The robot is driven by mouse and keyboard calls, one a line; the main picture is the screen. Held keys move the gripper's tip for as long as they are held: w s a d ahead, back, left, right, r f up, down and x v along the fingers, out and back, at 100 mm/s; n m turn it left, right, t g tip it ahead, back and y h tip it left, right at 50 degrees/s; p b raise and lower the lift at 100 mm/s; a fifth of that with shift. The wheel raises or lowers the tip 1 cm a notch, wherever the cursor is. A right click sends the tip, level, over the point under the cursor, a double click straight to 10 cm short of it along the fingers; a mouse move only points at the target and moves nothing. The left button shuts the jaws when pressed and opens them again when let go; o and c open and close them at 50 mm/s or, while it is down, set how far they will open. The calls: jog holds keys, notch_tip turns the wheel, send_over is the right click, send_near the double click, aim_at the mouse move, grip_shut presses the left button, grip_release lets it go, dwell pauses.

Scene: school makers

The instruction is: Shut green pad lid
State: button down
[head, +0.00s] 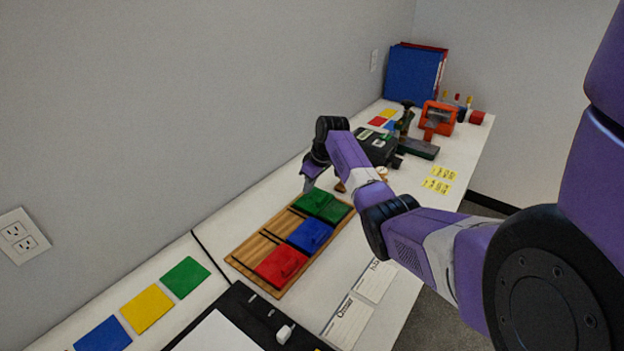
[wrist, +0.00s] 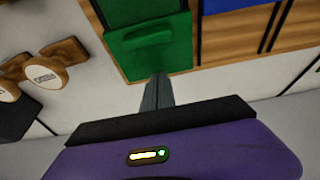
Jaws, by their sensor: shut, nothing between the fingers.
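The green pad (head: 335,211) is at the far end of a row on a wooden tray (head: 245,260). It shows as two green sections side by side; in the wrist view the nearer section (wrist: 152,60) has a raised grip on it. I cannot tell exactly how far the lid stands open. My gripper (head: 308,184) is shut and empty, just beyond the green pad. In the wrist view its fingertips (wrist: 157,80) are at the near edge of the green section; I cannot tell whether they touch it.
A blue pad (head: 310,235) and a red pad (head: 281,264) share the tray. Wooden stamps (wrist: 68,62) lie left of the green pad in the wrist view. A black device (head: 376,146) and an orange tool (head: 438,118) stand farther back. The wall is close on the left.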

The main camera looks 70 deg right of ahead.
aim_at(315, 200)
jog(key=shift+s+a+r+p, duration=0.15)
jog(key=shift+s+p, duration=0.15)
jog(key=shift+s, duration=0.2)
jog(key=shift+s+a+f+p, duration=0.15)
jog(key=shift+s+p, duration=0.1)
jog(key=shift+s, duration=0.2)
jog(key=shift+s+a+p, duration=0.2)
jog(key=shift+s, duration=0.3)
jog(key=shift+s+a+p, duration=0.15)
jog(key=shift+s, duration=0.3)
